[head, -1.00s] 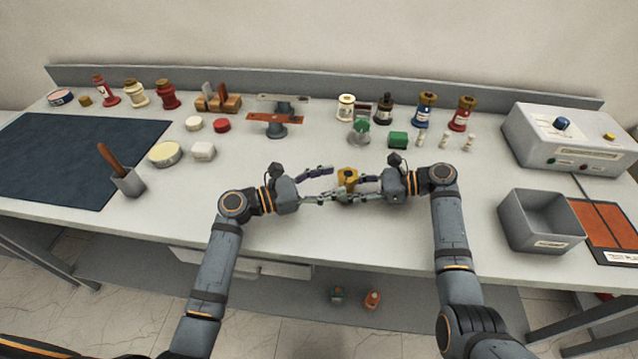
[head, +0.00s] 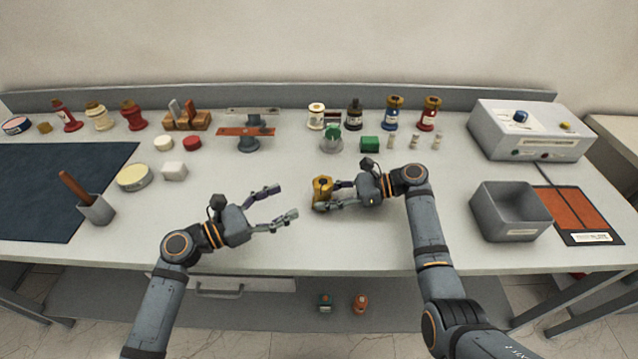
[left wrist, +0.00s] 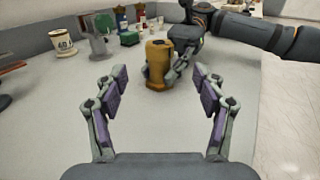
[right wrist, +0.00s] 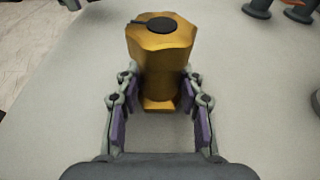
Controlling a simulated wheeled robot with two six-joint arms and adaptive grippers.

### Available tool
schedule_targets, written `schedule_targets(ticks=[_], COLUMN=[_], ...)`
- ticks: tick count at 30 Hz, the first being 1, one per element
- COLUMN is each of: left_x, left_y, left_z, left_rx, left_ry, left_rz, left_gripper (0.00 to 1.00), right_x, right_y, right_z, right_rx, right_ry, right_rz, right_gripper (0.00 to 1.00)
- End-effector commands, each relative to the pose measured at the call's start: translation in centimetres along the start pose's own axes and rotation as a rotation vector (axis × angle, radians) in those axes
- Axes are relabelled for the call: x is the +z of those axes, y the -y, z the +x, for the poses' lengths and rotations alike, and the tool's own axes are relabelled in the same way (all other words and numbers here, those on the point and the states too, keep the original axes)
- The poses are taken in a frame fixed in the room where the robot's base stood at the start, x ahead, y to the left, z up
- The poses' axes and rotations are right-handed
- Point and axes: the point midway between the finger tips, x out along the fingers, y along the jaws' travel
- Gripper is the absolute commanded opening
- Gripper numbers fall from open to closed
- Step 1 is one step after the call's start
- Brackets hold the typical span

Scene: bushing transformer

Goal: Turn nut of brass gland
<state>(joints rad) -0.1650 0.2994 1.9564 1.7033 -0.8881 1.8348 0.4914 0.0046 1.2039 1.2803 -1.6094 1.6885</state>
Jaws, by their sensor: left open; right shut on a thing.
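The brass gland (head: 322,188) stands upright on the light bench top near its middle. In the right wrist view its wide hexagonal nut (right wrist: 160,38) with a dark disc on top sits above a narrower body (right wrist: 160,88). My right gripper (head: 333,194) is shut on the gland from the right, its fingers on either side of the body below the nut. My left gripper (head: 285,202) is open and empty, to the left of the gland and apart from it. In the left wrist view the gland (left wrist: 157,65) appears ahead, between and beyond the open fingers (left wrist: 160,85).
A grey bin (head: 511,210) and a control box (head: 530,130) stand at the right. A metal stand with an orange bar (head: 246,132) and several bottles and small parts line the back. A dark mat (head: 60,190) and a cup with a brown handle (head: 96,209) are at the left.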

Motion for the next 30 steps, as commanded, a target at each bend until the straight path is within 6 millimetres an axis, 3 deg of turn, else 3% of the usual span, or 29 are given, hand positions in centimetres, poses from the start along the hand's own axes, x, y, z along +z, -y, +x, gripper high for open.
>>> schedule_targets(ticks=[1, 15, 21, 29, 30], left_x=[0.0, 0.1, 0.0, -0.1, -0.1], left_y=[-0.1, 0.0, 0.0, 0.0, 0.0], left_z=[0.5, 10.0, 11.7, 11.8, 11.8], left_rx=[0.002, 0.000, -0.001, -0.001, -0.001], left_ry=[0.004, 0.005, 0.001, 0.000, 0.000], left_rz=[0.000, -0.003, 0.000, 0.000, 0.000], left_gripper=[0.70, 0.70, 0.70, 0.70, 0.66], right_x=[-0.7, -0.7, -0.8, -0.8, -0.8], right_y=[-0.2, -0.2, -0.2, -0.2, -0.2], right_z=[0.1, 0.1, 0.1, 0.1, 0.1], right_rx=[0.002, 0.002, 0.002, 0.002, 0.002], right_ry=[-0.010, -0.010, -0.011, -0.011, -0.011], right_rz=[0.010, 0.010, 0.010, 0.010, 0.010], right_gripper=[0.21, 0.21, 0.21, 0.21, 0.21])
